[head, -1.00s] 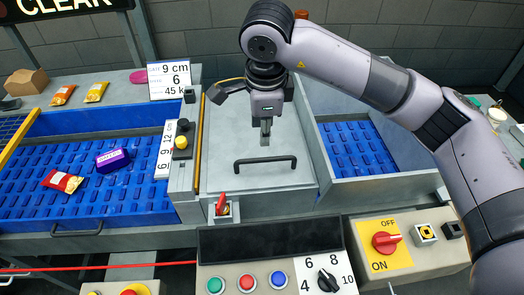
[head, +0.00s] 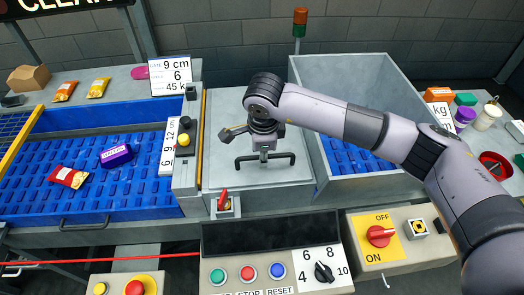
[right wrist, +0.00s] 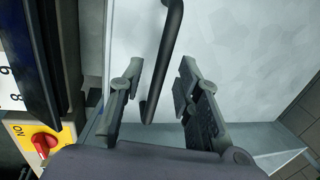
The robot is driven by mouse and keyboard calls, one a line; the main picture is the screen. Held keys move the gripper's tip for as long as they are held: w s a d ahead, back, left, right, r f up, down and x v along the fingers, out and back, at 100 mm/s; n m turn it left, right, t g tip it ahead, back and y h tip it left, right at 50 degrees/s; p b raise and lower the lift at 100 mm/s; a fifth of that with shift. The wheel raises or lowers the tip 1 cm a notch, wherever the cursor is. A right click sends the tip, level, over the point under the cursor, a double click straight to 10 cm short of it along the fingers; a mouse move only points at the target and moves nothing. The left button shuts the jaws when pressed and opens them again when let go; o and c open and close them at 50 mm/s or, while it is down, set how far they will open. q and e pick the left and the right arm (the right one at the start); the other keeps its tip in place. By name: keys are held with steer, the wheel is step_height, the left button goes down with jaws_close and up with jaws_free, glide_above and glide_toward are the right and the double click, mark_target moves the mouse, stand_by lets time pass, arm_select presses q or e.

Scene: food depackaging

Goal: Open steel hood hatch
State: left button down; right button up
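The steel hood hatch (head: 258,197) is a flat, closed metal lid in the middle of the head view. Its black bar handle (head: 286,156) lies across it; the handle (right wrist: 165,50) also shows in the right wrist view. My right gripper (head: 264,154) hangs over the handle, pointing down. In the right wrist view its two fingers (right wrist: 155,85) are apart, with the handle running between and ahead of them. I cannot tell whether they touch it. My left gripper is not in view.
Left is a blue conveyor (head: 40,205) with a red packet (head: 68,177) and a purple box (head: 116,156). A button panel (head: 235,275) and an on/off switch box (head: 385,245) are in front.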

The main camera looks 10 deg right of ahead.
jaws_close()
stand_by(0.7)
